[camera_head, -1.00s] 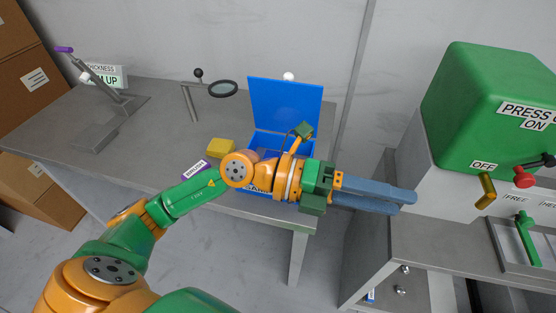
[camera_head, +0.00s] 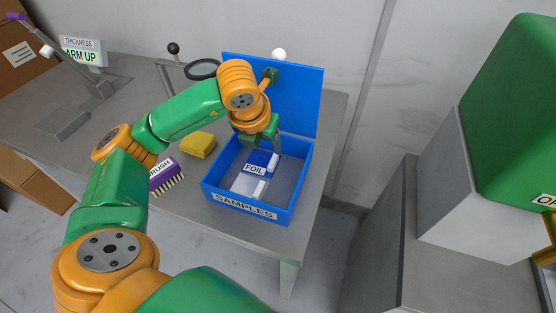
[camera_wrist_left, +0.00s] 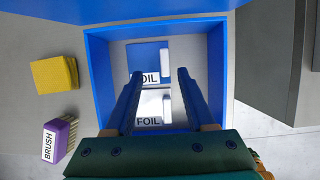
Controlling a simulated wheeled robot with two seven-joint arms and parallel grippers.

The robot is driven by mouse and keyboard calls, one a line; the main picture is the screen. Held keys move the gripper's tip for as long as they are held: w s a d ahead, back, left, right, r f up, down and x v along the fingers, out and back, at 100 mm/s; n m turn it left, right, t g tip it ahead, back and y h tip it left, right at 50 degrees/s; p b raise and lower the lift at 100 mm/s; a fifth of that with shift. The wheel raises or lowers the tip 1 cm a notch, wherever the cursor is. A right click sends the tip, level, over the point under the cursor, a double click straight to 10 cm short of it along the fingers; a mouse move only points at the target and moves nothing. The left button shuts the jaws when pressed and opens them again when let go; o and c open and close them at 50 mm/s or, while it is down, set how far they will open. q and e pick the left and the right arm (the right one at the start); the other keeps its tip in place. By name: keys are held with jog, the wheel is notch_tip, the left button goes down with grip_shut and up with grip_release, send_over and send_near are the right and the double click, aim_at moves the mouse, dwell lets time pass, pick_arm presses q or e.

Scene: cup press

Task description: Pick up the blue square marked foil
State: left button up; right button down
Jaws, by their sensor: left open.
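The blue foil (camera_head: 259,157) lies flat in the back part of the open blue samples box (camera_head: 206,191), with a white tab and a FOIL label. It also shows in the left wrist view (camera_wrist_left: 145,52). A silver-white foil (camera_head: 243,184) with its own tab and label lies in front of it. My left gripper (camera_head: 262,147) reaches down over the back of the box. In the left wrist view its two fingers (camera_wrist_left: 160,72) are apart, with the blue foil's lower edge and tab between or just beyond the tips. Whether the fingers touch anything is unclear. My right gripper is not in view.
The box's raised blue lid (camera_head: 300,95) stands behind my left gripper. A yellow sponge (camera_head: 198,145) and a purple brush (camera_head: 163,174) lie left of the box. A magnifier (camera_head: 202,69) stands behind. A green press (camera_head: 515,120) is at the right.

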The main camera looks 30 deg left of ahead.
aim_at(273, 161)
pick_arm(q)
jog(key=shift+s+f, duration=0.2)
jog(key=shift+f, duration=0.35)
jog(key=x, duration=0.2)
jog(key=p+x, duration=0.1)
jog(key=x, duration=0.1)
jog(key=p+x, duration=0.1)
jog(key=shift+w+d+f, duration=0.25)
jog(key=shift+d+f, duration=0.1)
jog(key=shift+f, duration=0.05)
jog(key=shift+w+f, duration=0.1)
jog(key=shift+f, duration=0.15)
grip_shut()
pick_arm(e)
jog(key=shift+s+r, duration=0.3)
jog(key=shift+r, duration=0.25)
